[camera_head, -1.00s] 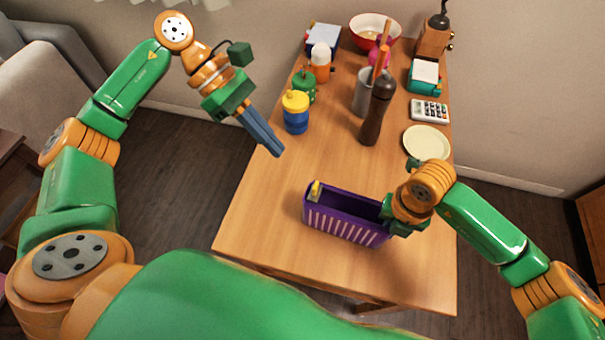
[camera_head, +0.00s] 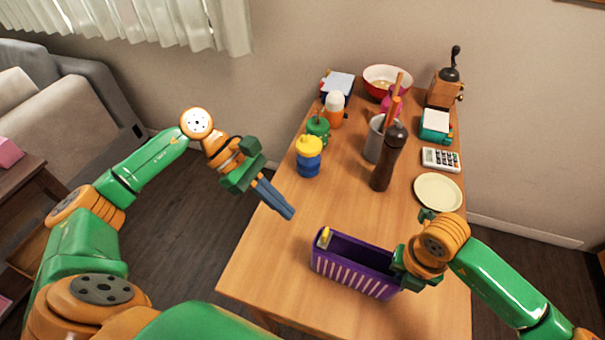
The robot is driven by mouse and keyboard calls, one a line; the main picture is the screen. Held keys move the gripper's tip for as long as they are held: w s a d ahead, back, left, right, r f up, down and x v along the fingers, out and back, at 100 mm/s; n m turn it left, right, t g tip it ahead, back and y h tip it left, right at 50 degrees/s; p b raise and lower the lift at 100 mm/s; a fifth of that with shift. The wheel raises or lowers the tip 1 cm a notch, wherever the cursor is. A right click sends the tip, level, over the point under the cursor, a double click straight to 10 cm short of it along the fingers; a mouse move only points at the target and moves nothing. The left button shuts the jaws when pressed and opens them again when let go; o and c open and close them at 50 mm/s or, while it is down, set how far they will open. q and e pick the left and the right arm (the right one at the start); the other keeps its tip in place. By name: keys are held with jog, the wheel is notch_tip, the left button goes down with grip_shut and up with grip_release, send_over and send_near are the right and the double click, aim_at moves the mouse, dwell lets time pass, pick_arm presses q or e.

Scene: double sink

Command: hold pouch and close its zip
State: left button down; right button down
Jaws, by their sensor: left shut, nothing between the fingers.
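The pouch (camera_head: 353,277) is purple with pale upright stripes on its front. It stands on the near part of the table, its long dark top looking open. A small yellow piece, perhaps the zip pull (camera_head: 324,237), sits at its left end. My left gripper (camera_head: 289,214) is shut and empty, its blue-grey fingers angled down over the table, up and left of the pouch and apart from it. My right gripper (camera_head: 399,268) is at the pouch's right end; its fingers are hidden by the hand and pouch, so I cannot see whether they grip.
The wooden table (camera_head: 265,258) is bare left of the pouch. A blue-yellow cup (camera_head: 308,160), a dark brown bottle (camera_head: 389,163), a pale plate (camera_head: 438,192) and a calculator (camera_head: 441,159) stand farther back. A red bowl (camera_head: 382,76) and a grinder (camera_head: 446,84) are at the far end.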

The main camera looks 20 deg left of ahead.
aim_at(325, 236)
pick_arm(q)
jog(key=d+f, duration=0.1)
jog(key=d, duration=0.5)
jog(key=shift+f, duration=0.4)
jog(key=shift+a, duration=0.1)
jog(key=d, duration=0.9)
jog(key=shift+d, duration=0.15)
